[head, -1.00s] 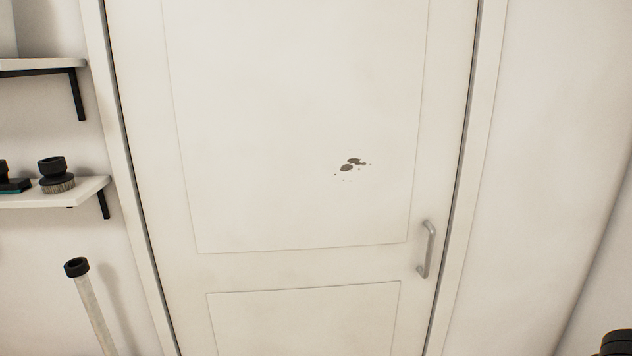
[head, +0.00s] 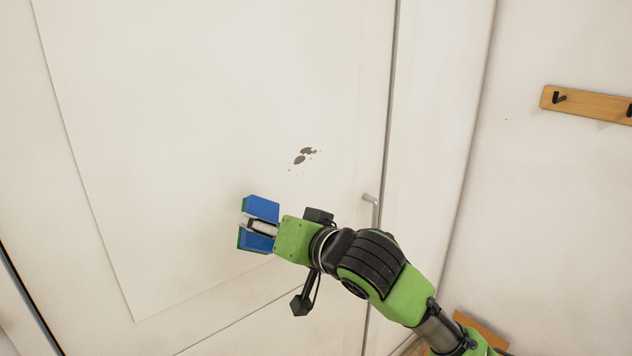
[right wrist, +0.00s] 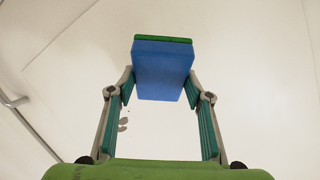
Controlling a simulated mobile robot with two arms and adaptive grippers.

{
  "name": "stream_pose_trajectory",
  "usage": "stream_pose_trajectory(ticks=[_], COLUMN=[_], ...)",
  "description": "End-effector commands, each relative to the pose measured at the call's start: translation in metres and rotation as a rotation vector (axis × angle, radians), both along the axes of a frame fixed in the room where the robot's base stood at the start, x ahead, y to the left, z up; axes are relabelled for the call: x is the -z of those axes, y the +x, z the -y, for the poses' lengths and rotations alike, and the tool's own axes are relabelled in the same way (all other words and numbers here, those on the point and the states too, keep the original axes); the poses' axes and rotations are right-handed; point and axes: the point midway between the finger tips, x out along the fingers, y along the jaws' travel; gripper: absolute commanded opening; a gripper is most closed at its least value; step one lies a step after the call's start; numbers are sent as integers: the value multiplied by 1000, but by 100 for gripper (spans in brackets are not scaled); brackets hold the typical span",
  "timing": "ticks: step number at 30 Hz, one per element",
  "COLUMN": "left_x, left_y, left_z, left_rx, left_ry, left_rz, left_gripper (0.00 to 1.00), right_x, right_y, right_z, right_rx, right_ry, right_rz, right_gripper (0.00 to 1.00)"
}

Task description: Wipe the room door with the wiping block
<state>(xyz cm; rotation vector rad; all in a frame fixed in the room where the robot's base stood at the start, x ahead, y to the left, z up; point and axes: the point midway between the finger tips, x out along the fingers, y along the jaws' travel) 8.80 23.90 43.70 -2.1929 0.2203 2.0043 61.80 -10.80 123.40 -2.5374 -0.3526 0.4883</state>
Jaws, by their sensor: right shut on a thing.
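The white room door (head: 210,90) fills much of the head view, with a cluster of dark dirt spots (head: 302,157) on its upper panel. My right gripper (head: 256,225) is shut on the blue wiping block (head: 262,208), which has a green face. In the head view the block is below and left of the spots. In the right wrist view the block (right wrist: 162,68) sits between the fingertips, green layer at its far edge, and some spots (right wrist: 123,123) show beside the left finger. I cannot tell whether the block touches the door. My left gripper is not in view.
The door's metal handle (head: 371,208) is just behind and right of my right wrist. A wooden rail with black hooks (head: 588,104) hangs on the right wall. A wooden piece (head: 480,328) shows low at the right. The door surface around the spots is clear.

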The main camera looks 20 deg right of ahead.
Motion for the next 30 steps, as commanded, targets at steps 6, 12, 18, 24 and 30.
stream_pose_trajectory(ticks=[6,12,18,24,30], left_x=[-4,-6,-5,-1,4], left_y=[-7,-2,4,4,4], left_z=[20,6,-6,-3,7], left_rx=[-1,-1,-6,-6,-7], left_ry=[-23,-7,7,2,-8], left_rz=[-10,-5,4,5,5], left_gripper=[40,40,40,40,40], right_x=[-41,-57,-61,-60,-60], right_y=[20,19,20,37,57], right_z=[52,97,108,101,93], right_rx=[130,239,270,269,268], right_ry=[201,267,275,275,275], right_rz=[302,477,524,524,523], right_gripper=[22,22,22,22,22])
